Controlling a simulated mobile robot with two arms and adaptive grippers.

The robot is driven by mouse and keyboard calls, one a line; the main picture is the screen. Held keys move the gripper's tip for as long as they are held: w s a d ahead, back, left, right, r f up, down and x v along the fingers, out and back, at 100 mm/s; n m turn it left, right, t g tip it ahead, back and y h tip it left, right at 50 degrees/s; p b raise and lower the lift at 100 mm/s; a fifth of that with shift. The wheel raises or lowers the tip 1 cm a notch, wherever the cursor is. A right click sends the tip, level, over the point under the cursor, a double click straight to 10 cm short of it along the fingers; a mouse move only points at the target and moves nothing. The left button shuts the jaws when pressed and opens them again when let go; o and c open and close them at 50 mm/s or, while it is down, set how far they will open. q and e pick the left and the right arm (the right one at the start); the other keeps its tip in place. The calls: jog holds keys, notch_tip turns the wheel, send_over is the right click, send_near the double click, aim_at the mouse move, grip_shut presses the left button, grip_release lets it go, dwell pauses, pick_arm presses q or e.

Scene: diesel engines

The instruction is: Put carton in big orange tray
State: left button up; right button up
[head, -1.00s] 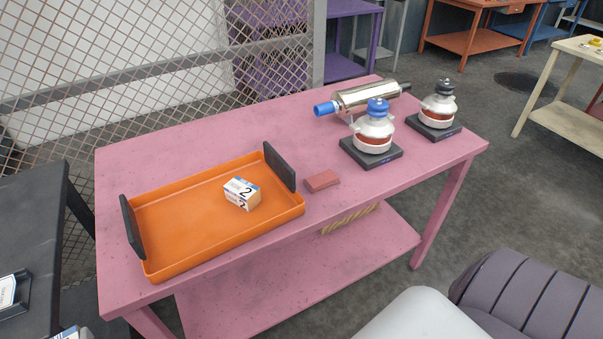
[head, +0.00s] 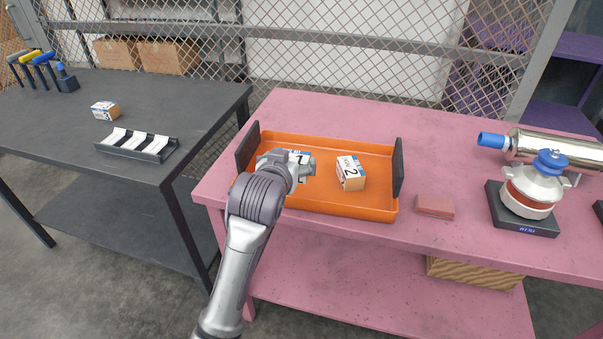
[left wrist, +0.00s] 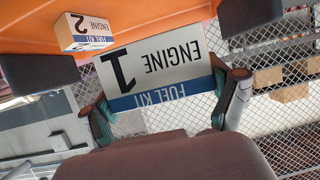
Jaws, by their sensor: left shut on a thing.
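The big orange tray (head: 350,205) with black end handles lies on the pink table. My left gripper (head: 291,166) is over the tray's left part and shut on a white carton marked 1 (head: 302,155). In the left wrist view this carton (left wrist: 155,68) reads ENGINE 1 FUEL KIT and sits between both fingers. I cannot tell whether it touches the tray floor. A carton marked 2 (head: 350,173) stands inside the tray, right of my gripper. It also shows in the left wrist view (left wrist: 85,30). My right gripper is not in view.
A black table (head: 60,125) at left holds another small carton (head: 105,110), a black rack with white pieces (head: 137,145) and blue- and yellow-topped tools. Right of the tray are a red block (head: 435,206), a white-and-blue device (head: 535,185) and a metal cylinder (head: 555,148).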

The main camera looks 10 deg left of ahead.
pick_arm(q)
jog(key=w+a+f, duration=0.1)
jog(key=w, duration=0.2)
jog(key=w+a+f, duration=0.1)
jog(key=w+f, duration=0.1)
jog(key=w+a+f, duration=0.1)
jog(key=w+f, duration=0.1)
jog(key=w, duration=0.1)
jog(key=shift+w+a+f, duration=0.1)
jog(key=shift+w+f, duration=0.15)
jog(key=shift+w, duration=0.05)
jog(key=shift+f, duration=2)
jog(key=o, duration=1)
jog(key=shift+f, duration=0.2)
jog(key=shift+o, duration=0.2)
jog(key=shift+r, duration=0.1)
jog(key=shift+s+r, duration=0.15)
jog(key=shift+s, duration=0.05)
jog(key=v, duration=1.1)
jog(key=shift+s+r, duration=0.15)
jog(key=shift+s, duration=0.15)
